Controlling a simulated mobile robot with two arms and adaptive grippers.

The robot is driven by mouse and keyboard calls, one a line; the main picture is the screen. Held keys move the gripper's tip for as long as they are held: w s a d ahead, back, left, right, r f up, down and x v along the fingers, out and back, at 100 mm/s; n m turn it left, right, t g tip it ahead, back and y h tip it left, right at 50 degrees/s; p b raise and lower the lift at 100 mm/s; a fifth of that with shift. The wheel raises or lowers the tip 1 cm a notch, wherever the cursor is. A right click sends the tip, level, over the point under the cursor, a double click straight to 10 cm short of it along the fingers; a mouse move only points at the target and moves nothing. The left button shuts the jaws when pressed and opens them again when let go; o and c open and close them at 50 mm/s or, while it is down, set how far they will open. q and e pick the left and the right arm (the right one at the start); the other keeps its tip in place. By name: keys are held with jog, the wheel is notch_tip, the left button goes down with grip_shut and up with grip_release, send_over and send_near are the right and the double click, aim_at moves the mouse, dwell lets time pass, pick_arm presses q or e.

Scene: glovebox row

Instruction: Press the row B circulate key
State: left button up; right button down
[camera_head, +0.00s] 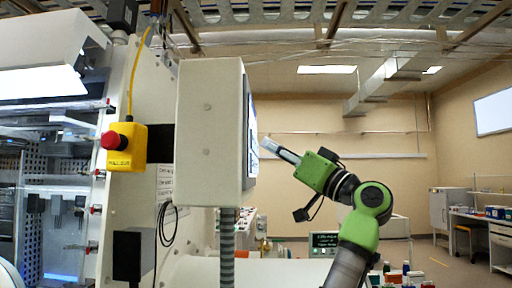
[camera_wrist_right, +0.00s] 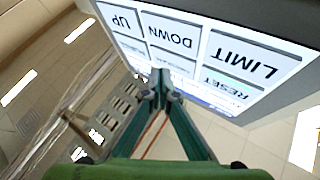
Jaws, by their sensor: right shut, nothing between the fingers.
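A pale box-shaped control panel (camera_head: 208,135) hangs in the middle of the head view, its lit screen (camera_head: 252,135) seen almost edge-on. In the right wrist view the screen (camera_wrist_right: 190,48) appears upside down, with keys reading UP, DOWN, LIMIT and RESET; smaller labels are unreadable. I cannot make out a circulate key. My right gripper (camera_head: 266,145) points left at the screen; in the wrist view its fingertips (camera_wrist_right: 160,82) are together and empty, overlapping the screen's edge area. I cannot tell whether they touch it. My left gripper is not in view.
A yellow box with a red stop button (camera_head: 112,140) is mounted left of the panel. A glovebox front (camera_head: 50,190) fills the far left. A ribbed post (camera_head: 227,235) stands under the panel. Bottles (camera_head: 405,270) stand low near my right arm. Open room lies to the right.

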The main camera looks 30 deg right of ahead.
jog(key=shift+w+a, duration=0.15)
jog(key=shift+a, duration=0.1)
jog(key=shift+w+a, duration=0.2)
jog(key=shift+a, duration=0.15)
dwell(0.9)
jog(key=shift+d, duration=0.1)
jog(key=shift+s+d+b, duration=0.4)
jog(key=shift+d+b, duration=0.05)
jog(key=shift+d, duration=0.2)
jog(key=s+d, duration=0.1)
jog(key=d, duration=0.1)
jog(key=s+d+b, duration=0.1)
jog(key=d, duration=0.1)
jog(key=shift+s+d, duration=0.1)
jog(key=shift+s, duration=0.25)
dwell(0.7)
